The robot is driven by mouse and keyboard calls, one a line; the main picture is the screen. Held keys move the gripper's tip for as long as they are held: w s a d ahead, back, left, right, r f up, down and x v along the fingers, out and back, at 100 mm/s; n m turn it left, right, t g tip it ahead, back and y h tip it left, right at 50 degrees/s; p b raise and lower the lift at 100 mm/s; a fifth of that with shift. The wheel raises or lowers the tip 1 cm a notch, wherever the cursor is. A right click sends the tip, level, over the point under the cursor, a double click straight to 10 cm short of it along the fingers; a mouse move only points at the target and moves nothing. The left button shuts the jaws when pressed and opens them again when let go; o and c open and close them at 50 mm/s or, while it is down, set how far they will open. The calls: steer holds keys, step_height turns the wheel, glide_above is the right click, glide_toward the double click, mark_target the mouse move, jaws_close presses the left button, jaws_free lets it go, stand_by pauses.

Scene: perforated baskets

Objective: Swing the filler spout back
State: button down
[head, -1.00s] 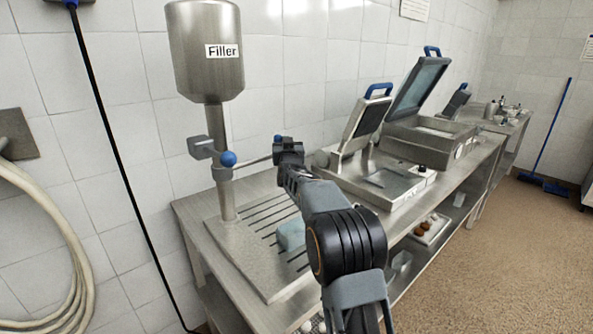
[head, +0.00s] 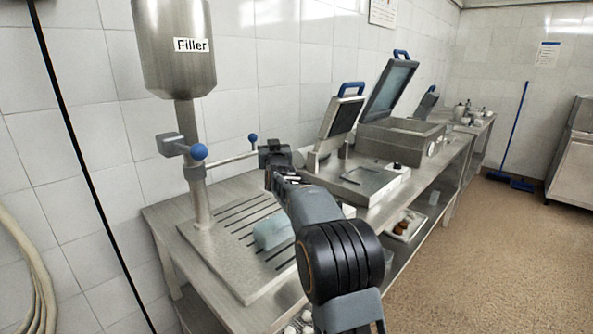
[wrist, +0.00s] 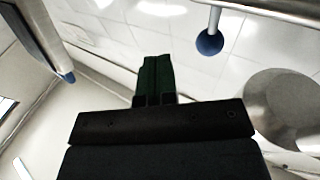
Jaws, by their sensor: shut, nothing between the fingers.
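The filler (head: 176,60) is a steel hopper on a post (head: 198,200) at the left of the bench. A lever with a blue ball (head: 199,151) sits on the post. The spout (head: 230,159) is a thin horizontal pipe reaching right from the post, with an upright blue-knobbed handle (head: 253,137) near its outer end. My gripper (head: 268,152) is at that outer end, just right of the handle; whether it touches cannot be told. In the wrist view my shut, empty fingers (wrist: 157,80) point left of the blue knob (wrist: 210,42) and below the pipe (wrist: 275,12).
A pale blue block (head: 272,231) lies on the slotted drip tray (head: 215,250) under the spout. Open-lidded machines (head: 385,140) with blue handles stand further right on the steel bench. A tiled wall is close behind; open floor (head: 480,260) lies at right.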

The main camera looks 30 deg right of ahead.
steer(key=s+d+f+b, duration=0.1)
steer(key=s+d, duration=0.3)
steer(key=s, duration=0.4)
steer(key=shift+d+f, duration=0.35)
steer(key=shift+d, duration=0.05)
steer(key=s+a+f+n+g+y+p, duration=0.1)
steer(key=s+a+g+p, duration=0.4)
steer(key=s, duration=0.6)
steer(key=s+a+f+n+g+y+p, duration=0.1)
steer(key=s+a+f+g+p, duration=0.3)
steer(key=s, duration=0.7)
steer(key=s+a+f+g+y+p, duration=0.2)
steer(key=s+a+g+p, duration=0.4)
steer(key=s, duration=0.5)
steer(key=shift+s+a+f+n+g+y+p, duration=0.2)
steer(key=shift+a+f+n+g+y+p, duration=0.15)
steer(key=shift+a, duration=0.85)
